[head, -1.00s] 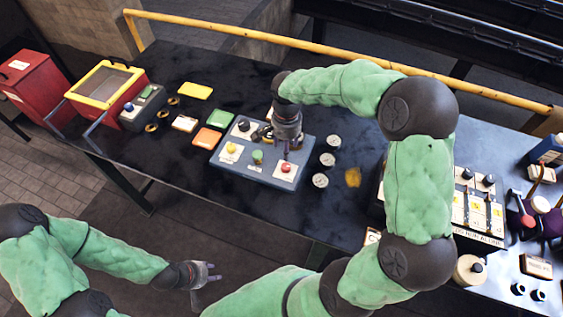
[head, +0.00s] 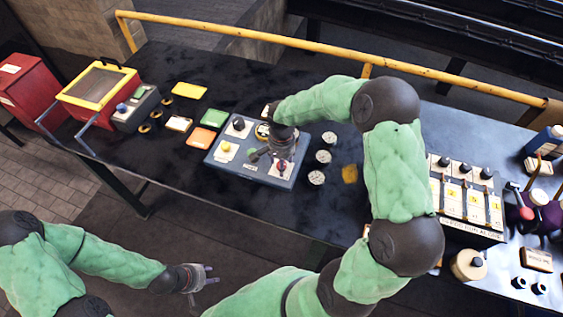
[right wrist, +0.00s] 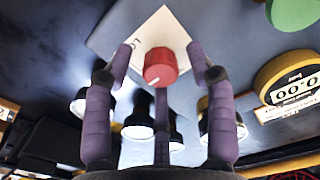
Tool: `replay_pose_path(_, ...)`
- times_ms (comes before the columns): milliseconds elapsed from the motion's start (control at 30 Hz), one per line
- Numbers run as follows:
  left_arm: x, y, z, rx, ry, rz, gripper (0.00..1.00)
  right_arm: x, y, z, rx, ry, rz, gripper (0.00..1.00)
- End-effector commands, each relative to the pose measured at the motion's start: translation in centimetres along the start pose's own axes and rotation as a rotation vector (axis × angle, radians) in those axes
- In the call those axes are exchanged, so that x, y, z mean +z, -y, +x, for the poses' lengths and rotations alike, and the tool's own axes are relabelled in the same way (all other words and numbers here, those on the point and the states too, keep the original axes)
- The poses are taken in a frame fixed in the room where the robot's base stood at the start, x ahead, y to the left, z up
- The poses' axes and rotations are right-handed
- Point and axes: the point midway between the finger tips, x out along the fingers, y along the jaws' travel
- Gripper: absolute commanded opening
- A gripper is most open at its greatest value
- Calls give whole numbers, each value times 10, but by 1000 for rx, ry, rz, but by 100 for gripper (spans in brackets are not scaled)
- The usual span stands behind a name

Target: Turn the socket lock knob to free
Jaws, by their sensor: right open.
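A blue-grey control box (head: 222,163) stands on the dark table and carries several knobs. The red knob (head: 281,169), on a white plate, is at its front right corner. In the right wrist view the red knob (right wrist: 160,67) has a pale pointer mark and sits on a tilted white plate (right wrist: 140,40) with partly hidden lettering. My right gripper (head: 277,160) is over this corner. Its purple fingers (right wrist: 163,60) are open, on either side of the knob with gaps, another finger below. My left gripper (head: 208,279) is open and empty, off the table's front edge.
Black cylinders with pale tops (head: 322,157) stand just right of the box. A yellow knob (head: 225,147) and a black knob (head: 239,124) are on its left. A yellow rail (head: 330,48) runs behind. A lever panel (head: 462,206) stands farther right.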

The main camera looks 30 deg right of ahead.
Motion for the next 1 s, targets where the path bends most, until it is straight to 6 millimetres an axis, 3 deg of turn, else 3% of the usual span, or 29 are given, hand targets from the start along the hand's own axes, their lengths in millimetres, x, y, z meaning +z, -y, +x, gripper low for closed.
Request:
replay_pose_path(133,0,0,0,0,0,0,40,0,0,0,0,0,0,56)
replay_pose_path(333,0,0,0,0,0,0,40,0,0,0,0,0,0,0)
replay_pose_path(667,0,0,0,0,0,0,40,0,0,0,0,1,-23,0)
replay_pose_path(1000,0,-1,-3,0,0,0,40,0,0,0,1,1,-217,0)
